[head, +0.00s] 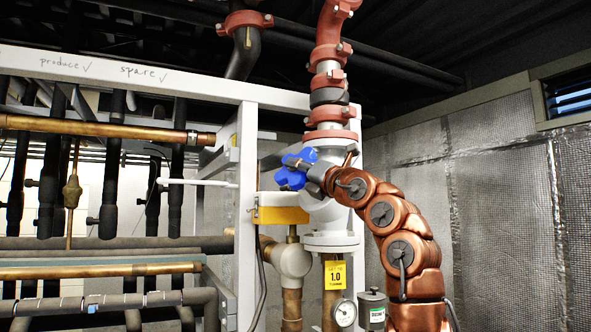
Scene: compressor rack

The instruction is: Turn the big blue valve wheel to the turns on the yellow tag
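The blue valve wheel (291,179) sits on the left side of the white valve body on the vertical pipe. Only part of it shows, as several blue lobes. My copper-coloured arm rises from the lower right, and my gripper (312,167) is at the wheel's right side, overlapping it in view. I cannot tell whether the fingers touch the wheel or how far they are apart. The yellow tag (335,275) hangs below the valve's lower flange and reads 1.0, with smaller print that is hard to read.
A white frame post (247,200) stands left of the valve, with a yellow box (281,215) under the wheel. A round gauge (344,313) and a dark canister (372,308) sit below the tag. Copper and black pipes fill the left. Open room lies before the foil-covered wall (500,200).

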